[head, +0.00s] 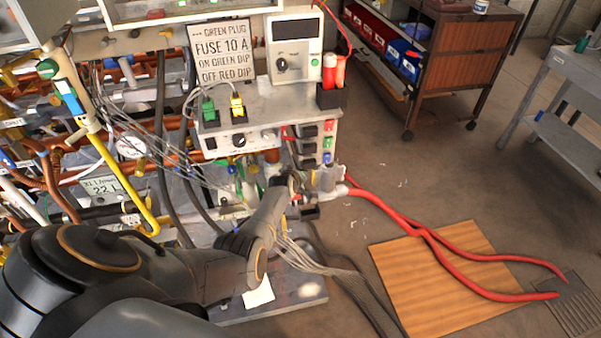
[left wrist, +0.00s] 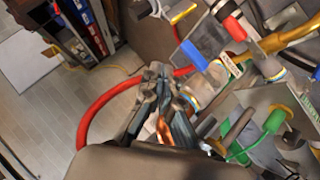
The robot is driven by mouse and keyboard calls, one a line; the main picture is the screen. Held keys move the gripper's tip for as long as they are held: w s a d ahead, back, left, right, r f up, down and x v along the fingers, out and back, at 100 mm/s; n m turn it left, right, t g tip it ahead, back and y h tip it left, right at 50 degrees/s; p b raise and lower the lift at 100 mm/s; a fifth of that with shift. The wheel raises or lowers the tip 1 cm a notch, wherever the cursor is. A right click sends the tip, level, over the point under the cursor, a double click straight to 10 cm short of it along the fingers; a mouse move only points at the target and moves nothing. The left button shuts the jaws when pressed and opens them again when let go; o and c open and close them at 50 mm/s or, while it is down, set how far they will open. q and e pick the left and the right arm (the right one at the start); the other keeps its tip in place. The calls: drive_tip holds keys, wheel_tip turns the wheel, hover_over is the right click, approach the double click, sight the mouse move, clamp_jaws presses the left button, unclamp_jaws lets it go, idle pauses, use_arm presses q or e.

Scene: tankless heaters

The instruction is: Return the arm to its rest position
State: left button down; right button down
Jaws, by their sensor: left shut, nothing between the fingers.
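My left arm (head: 200,270) comes in from the lower left of the head view and reaches toward the front of the heater test bench (head: 270,105). Its wrist end is beside the switches on the bench's right side. In the left wrist view my left gripper (left wrist: 160,78) is shut and empty, with its dark fingers together. A red hose (left wrist: 100,100) runs behind the fingertips there; I cannot tell whether they touch. My right gripper is in neither view.
Red hoses (head: 440,262) lie across a wooden board (head: 400,270) to a floor grate (head: 575,310). A wheeled cabinet (head: 450,60) and a grey table (head: 570,110) stand behind. Floor between them is mostly clear.

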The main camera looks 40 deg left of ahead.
use_arm(q)
drive_tip(key=s+d+f+m+g+h, duration=0.1)
drive_tip(key=s+d+f+m+g, duration=0.4)
drive_tip(key=s+f, duration=0.8)
drive_tip(key=s+d+f+m+h, duration=0.1)
drive_tip(key=s+d+f+m, duration=0.45)
drive_tip(key=s+f, duration=0.75)
drive_tip(key=s+d+f+m+g, duration=0.1)
drive_tip(key=s+d+f, duration=0.1)
drive_tip(key=s, duration=0.9)
drive_tip(key=s+d+f+m+g+h, duration=0.1)
drive_tip(key=s+d, duration=0.4)
drive_tip(key=s, duration=0.6)
drive_tip(key=s+d+f+m+g, duration=0.2)
drive_tip(key=s+d+f+m, duration=0.1)
drive_tip(key=s, duration=0.8)
drive_tip(key=shift+s+d+h, duration=0.25)
drive_tip(key=shift+h, duration=0.05)
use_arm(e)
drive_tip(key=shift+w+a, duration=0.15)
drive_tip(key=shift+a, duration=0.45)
use_arm(q)
drive_tip(key=shift+s, duration=0.1)
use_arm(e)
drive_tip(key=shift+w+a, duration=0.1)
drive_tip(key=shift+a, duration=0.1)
